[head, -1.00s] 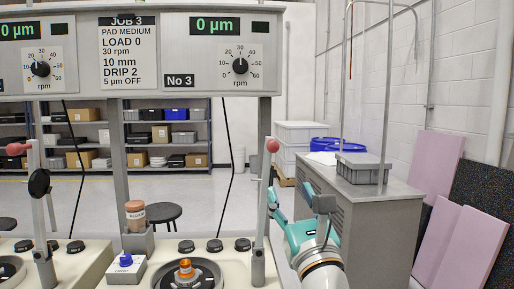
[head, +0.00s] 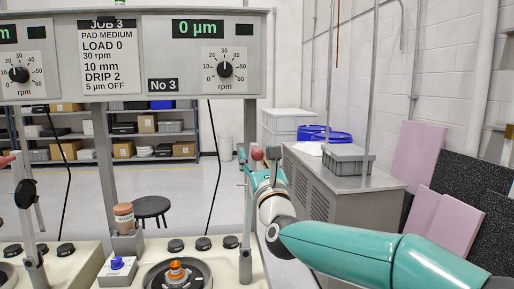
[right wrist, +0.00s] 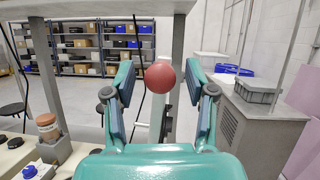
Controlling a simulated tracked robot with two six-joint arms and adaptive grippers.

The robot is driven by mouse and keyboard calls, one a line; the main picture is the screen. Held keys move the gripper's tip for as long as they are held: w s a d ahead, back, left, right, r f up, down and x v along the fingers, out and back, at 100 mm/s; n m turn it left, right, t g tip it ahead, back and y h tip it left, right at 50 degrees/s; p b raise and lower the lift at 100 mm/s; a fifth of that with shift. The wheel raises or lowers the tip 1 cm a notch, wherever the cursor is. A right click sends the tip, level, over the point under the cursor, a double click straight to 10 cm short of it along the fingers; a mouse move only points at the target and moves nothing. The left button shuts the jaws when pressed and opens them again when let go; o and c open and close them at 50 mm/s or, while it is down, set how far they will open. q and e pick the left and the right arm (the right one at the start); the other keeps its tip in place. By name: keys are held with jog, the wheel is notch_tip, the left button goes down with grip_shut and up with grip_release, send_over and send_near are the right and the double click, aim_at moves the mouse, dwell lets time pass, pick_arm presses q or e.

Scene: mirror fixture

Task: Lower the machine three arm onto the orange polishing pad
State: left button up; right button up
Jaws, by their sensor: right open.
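The machine three arm is an upright grey lever (head: 246,205) with a red ball knob (head: 257,154), under the No 3 panel. The orange pad (head: 177,268) sits on a dark round plate (head: 150,279) at the lower left of the lever. My right gripper (head: 259,160) is at the knob, its fingers partly hidden and small in the head view. In the right wrist view the red ball (right wrist: 160,76) shows between the two spread teal fingers, with gaps on both sides. How deep it sits between them is hard to tell. My left gripper is not in view.
A blue-topped box (head: 117,266) and a brown bottle (head: 124,218) stand left of the plate. The control panel (head: 205,60) overhangs the lever. A grey cabinet (head: 345,190) with a grey bin (head: 348,160) stands behind my right arm.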

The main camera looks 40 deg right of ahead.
jog(key=shift+w+d+r, duration=0.15)
jog(key=shift+w+d, duration=0.05)
jog(key=shift+w, duration=0.15)
jog(key=shift+c, duration=0.4)
